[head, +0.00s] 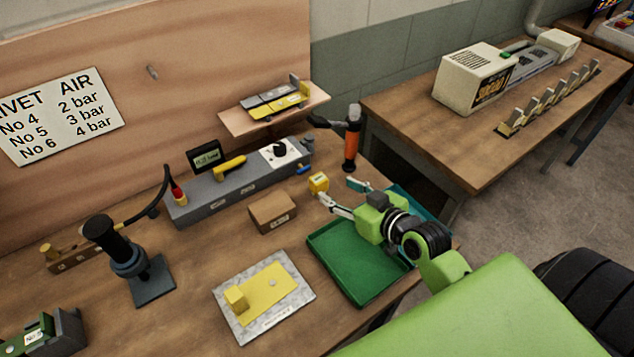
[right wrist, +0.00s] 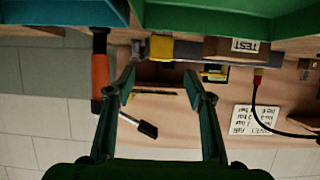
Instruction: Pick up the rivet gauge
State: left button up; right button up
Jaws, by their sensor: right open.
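No label names the rivet gauge. A small yellow block (head: 319,182) stands on the bench near my right gripper (head: 337,191), and it may be the gauge. One finger ends just in front of the block; I cannot tell whether they touch. The right gripper is open, its fingers spread apart with nothing held. In the right wrist view the gripper (right wrist: 160,88) shows its open fingers, with a yellow and grey piece (right wrist: 158,48) beyond, in line with the gap. My left gripper is not in view.
A green tray (head: 352,270) lies under my right wrist. An orange-handled tool (head: 352,140) stands behind the gripper. A cardboard box (head: 272,212) and a long grey unit (head: 210,190) are to the left. A plate with a yellow sheet (head: 290,305) lies in front.

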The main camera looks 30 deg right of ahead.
aim_at(323, 182)
jog(key=x, duration=0.4)
jog(key=shift+w+a+f+p, duration=0.1)
jog(key=shift+w+f+p, duration=0.1)
jog(key=shift+w+p, duration=0.15)
jog(key=x, duration=0.4)
jog(key=shift+w, duration=0.25)
jog(key=shift+w+a+f+p, duration=0.1)
jog(key=shift+w+f+p, duration=0.15)
jog(key=shift+w+p, duration=0.05)
jog(key=shift+s, duration=0.1)
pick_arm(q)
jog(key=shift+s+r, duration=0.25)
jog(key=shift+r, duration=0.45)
pick_arm(e)
jog(key=c, duration=1.4)
